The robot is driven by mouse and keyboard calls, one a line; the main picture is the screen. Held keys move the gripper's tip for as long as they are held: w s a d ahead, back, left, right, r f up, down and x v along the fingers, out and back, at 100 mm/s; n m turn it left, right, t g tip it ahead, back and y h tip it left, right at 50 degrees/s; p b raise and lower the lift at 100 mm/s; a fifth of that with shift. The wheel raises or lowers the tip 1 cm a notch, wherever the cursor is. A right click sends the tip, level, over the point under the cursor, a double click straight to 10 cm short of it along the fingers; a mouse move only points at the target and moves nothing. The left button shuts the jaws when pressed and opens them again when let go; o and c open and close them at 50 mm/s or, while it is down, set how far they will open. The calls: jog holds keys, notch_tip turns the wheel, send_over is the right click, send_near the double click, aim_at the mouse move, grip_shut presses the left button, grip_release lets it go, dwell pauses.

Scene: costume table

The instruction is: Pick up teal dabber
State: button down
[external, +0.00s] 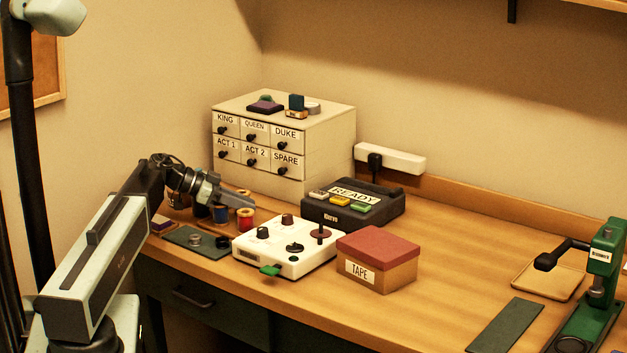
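Two teal-coloured things sit on top of the cream drawer cabinet (330,118). One is a small rounded green-teal piece (265,99) on a dark purple pad (262,109). The other is an upright dark teal block (296,101) above a tan base. I cannot tell for sure which one is the teal dabber. My gripper (248,203) is low over the thread spools in front of the cabinet, well below and apart from both teal things. Its fingers are small and seen from the side, so their opening is unclear.
Near my gripper stand a blue spool (220,214) and a red spool (245,219). A white control box (290,245), a black READY box (352,203) and a red-lidded TAPE box (377,260) stand to the right. The table front between the TAPE box and green mat (505,325) is clear.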

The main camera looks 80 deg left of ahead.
jog(key=shift+r, duration=0.1)
notch_tip(320, 180, up, 10)
jog(key=p, duration=1)
